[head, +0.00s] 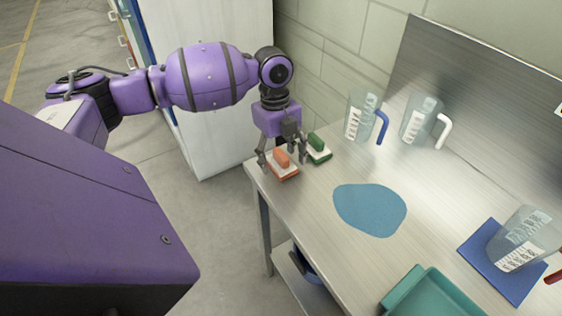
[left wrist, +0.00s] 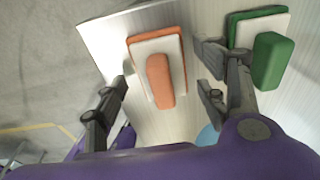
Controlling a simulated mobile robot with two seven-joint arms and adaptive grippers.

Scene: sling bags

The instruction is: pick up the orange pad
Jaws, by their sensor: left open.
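The orange pad (head: 284,170) has an orange base, a white layer and an orange handle on top. It lies on the metal table near its left corner. In the left wrist view the orange pad (left wrist: 172,50) sits ahead, between the two fingers. My left gripper (head: 281,160) is open above the pad, with one finger on each side. In the left wrist view my left gripper (left wrist: 165,95) holds nothing. A green pad (head: 318,150) lies just right of the orange one; it also shows in the left wrist view (left wrist: 268,58), close to the right finger. My right gripper is not in view.
The metal table (head: 300,206) has a blue puddle-like patch (head: 370,210). Clear jugs with a blue handle (head: 358,118) and a white handle (head: 415,122) stand at the back. Another jug (head: 522,242) stands on a blue mat (head: 480,250). A teal tray (head: 432,292) is at the front.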

